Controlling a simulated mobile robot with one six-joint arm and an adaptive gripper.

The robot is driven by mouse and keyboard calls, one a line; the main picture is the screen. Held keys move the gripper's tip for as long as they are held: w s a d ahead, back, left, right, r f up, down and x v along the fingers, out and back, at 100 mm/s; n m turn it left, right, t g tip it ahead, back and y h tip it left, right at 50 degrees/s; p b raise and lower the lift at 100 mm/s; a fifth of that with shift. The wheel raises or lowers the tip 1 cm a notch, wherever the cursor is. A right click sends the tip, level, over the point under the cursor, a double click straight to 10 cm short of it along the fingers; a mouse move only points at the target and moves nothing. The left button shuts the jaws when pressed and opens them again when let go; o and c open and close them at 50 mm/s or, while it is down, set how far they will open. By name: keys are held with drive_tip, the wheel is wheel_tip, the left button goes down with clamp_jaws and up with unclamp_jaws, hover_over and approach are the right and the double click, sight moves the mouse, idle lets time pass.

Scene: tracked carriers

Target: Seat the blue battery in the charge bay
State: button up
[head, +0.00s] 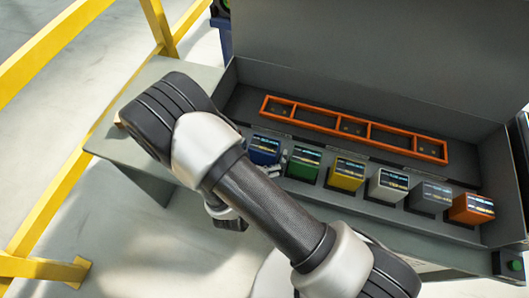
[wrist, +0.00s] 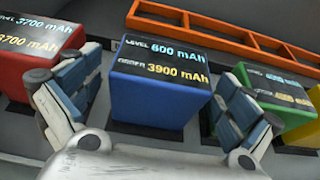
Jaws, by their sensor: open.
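The blue battery (head: 265,149) stands upright in the front row of the grey tray, its left side partly behind my arm. In the wrist view the blue battery (wrist: 155,92) fills the middle; its top label reads level 600 mAh, order 3900 mAh. My gripper (wrist: 158,112) is open, with one finger on each side of the blue battery and visible room between them and its sides. An orange frame (head: 349,140) with several compartments lies behind the row, and it also shows in the wrist view (wrist: 225,36). Its visible compartments hold no battery.
A green battery (head: 304,164) stands close on the right, then yellow, white, grey and orange ones. A red battery (wrist: 38,55) stands close on the left. Tall grey walls (head: 375,55) enclose the tray's back. A yellow railing (head: 50,50) is at the left.

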drive_tip(key=shift+x, duration=0.8)
drive_tip(key=shift+c, duration=0.3)
drive_tip(key=c, duration=1.8)
